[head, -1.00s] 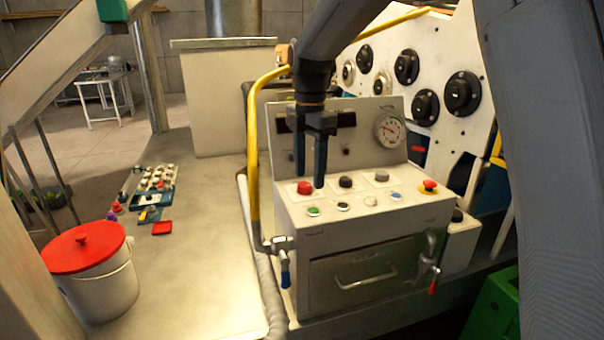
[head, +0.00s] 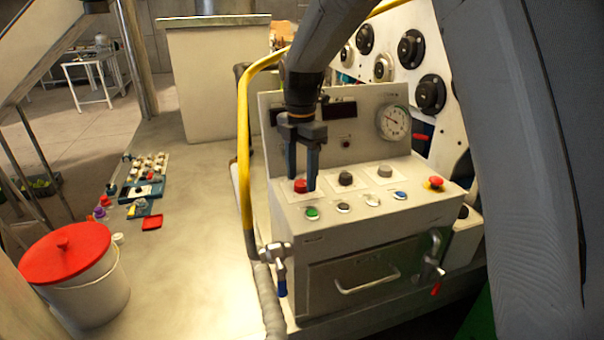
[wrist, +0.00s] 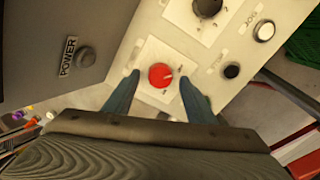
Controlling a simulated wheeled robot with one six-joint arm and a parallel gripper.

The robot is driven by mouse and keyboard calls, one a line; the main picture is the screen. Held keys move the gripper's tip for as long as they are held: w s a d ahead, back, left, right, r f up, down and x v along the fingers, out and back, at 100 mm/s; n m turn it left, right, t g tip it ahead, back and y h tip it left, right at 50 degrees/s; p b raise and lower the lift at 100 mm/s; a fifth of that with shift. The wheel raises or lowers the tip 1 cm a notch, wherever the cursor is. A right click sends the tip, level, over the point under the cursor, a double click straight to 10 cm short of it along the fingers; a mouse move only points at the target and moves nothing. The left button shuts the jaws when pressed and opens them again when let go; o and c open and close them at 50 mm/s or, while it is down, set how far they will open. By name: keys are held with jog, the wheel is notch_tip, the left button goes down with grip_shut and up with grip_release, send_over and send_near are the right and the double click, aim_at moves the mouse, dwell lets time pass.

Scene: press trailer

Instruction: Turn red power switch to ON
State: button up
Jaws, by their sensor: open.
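The red power switch (head: 300,186) is a round red knob on a white plate at the left of the control box's top panel. In the wrist view the red knob (wrist: 161,75) shows a pale pointer mark toward its right side, and the small print beside it is too small to read. My gripper (head: 302,186) is open, with one finger on each side of the red knob. In the wrist view the fingers of my gripper (wrist: 158,88) stand apart from the knob, with a gap on both sides. I cannot tell how far the fingertips are above the panel.
Black (head: 346,178) and grey (head: 385,171) knobs sit right of the switch. Green (head: 312,213) and blue (head: 400,195) buttons line the front. A red emergency button (head: 436,182) is at the right. A yellow pipe (head: 243,150) runs along the box's left side.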

jog(key=shift+d+f, duration=0.1)
jog(key=shift+f, duration=0.45)
jog(key=c, duration=1)
jog(key=shift+c, duration=0.2)
